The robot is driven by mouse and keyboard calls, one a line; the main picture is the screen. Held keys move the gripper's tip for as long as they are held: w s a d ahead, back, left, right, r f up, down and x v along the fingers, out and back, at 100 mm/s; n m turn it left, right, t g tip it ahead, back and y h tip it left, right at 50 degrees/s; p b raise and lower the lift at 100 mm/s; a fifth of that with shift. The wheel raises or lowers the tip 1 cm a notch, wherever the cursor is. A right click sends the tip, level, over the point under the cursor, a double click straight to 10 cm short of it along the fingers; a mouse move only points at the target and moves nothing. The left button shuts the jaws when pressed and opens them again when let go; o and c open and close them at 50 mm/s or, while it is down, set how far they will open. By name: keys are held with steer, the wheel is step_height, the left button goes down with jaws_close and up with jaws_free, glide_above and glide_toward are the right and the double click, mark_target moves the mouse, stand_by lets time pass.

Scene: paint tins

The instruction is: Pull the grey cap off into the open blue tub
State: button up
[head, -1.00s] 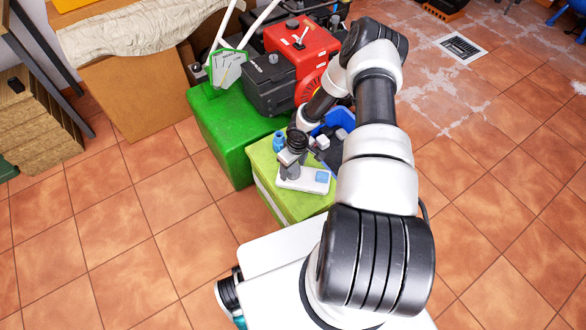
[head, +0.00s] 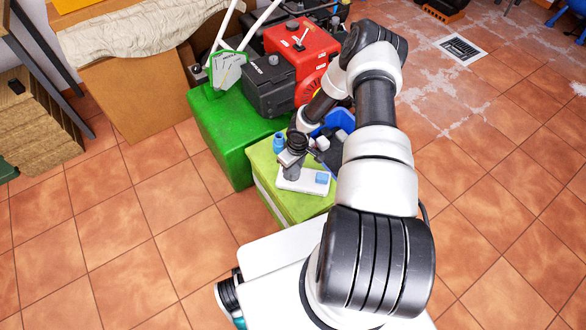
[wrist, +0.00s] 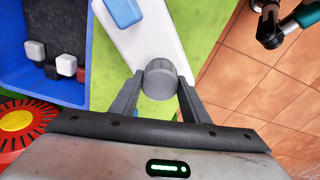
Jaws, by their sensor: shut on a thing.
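The grey cap (wrist: 161,82) is between the two fingertips of my gripper (wrist: 160,84) in the wrist view, and the fingers are shut on it. It sits over the near end of a white board (wrist: 150,40). In the head view my gripper (head: 294,158) is over the left part of the white board (head: 303,183), where a grey upright shape (head: 292,173) shows below the fingers. Whether the cap is still seated is hidden. The open blue tub (wrist: 25,92) is left of the cap in the wrist view; my arm partly hides the tub (head: 341,117) in the head view.
A blue block (wrist: 124,11) is on the white board. The tub holds a dark piece and white-topped pieces (wrist: 66,65). A blue bottle (head: 279,141) stands on the light green box (head: 268,175). A red and black machine (head: 300,55) is behind, by a green box (head: 220,140).

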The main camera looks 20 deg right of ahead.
mark_target(293, 168)
steer(key=shift+r+p, duration=1.1)
steer(key=shift+r, duration=1.05)
steer(key=shift+r+p, duration=1.05)
steer(key=shift+r, duration=0.95)
